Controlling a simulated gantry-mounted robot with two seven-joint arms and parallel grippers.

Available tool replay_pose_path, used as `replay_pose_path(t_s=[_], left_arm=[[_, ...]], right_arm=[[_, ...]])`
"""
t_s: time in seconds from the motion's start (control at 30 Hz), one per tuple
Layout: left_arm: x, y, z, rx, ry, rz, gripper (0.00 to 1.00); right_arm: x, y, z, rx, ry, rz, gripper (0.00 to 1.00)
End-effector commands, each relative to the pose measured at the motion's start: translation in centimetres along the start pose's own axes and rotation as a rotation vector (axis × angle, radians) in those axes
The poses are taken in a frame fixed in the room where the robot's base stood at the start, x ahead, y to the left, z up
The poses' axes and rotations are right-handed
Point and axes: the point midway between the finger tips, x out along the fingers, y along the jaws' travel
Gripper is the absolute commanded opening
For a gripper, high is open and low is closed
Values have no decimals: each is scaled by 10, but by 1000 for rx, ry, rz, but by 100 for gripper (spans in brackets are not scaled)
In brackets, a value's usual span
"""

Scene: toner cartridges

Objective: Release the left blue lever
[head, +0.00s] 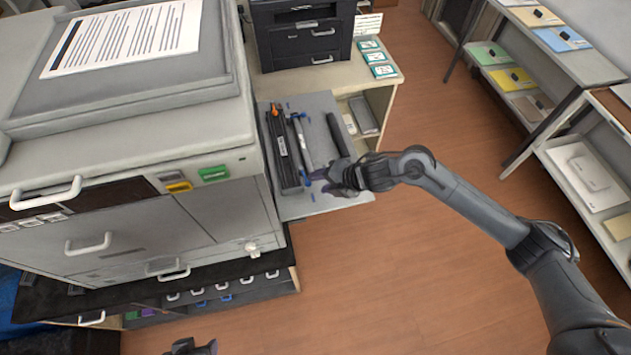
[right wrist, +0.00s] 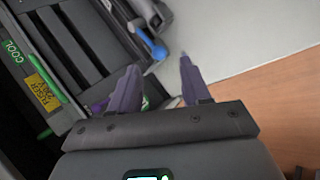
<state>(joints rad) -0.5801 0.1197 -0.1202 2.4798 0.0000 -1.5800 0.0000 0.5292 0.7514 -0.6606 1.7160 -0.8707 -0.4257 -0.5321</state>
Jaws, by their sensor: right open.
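A grey unit with rollers and a dark black slot lies on the open grey panel (head: 325,113) at the copier's right side. A blue lever (head: 318,174) shows at its near end, and another blue part (head: 298,115) at its far end. In the right wrist view a blue lever (right wrist: 152,44) lies just beyond my fingertips, apart from them. My right gripper (head: 325,181) is beside the near blue lever; its two purple-grey fingers (right wrist: 158,75) are open and empty. My left gripper (head: 192,348) shows only partly at the bottom edge; its jaws cannot be told.
The large copier (head: 120,110) stands left of the panel. A black printer (head: 300,35) is on a cabinet behind. A dark bar (head: 340,135) lies on the panel's right. Shelves (head: 560,70) stand far right. The wooden floor (head: 440,250) is clear.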

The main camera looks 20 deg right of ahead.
Motion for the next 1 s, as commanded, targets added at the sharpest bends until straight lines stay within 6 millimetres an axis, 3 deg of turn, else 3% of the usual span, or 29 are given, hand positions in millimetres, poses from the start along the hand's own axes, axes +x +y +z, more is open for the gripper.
replay_pose_path(t_s=[0.2,0.4,1.0], left_arm=[[-4,0,-1,0,0,0,50],[-5,0,-2,0,0,0,50],[-5,0,-2,0,0,0,50]], right_arm=[[-38,-1,-1,-3,0,-4,47],[-59,-2,-1,-1,2,-5,47],[-64,-3,-2,1,4,-7,47]])
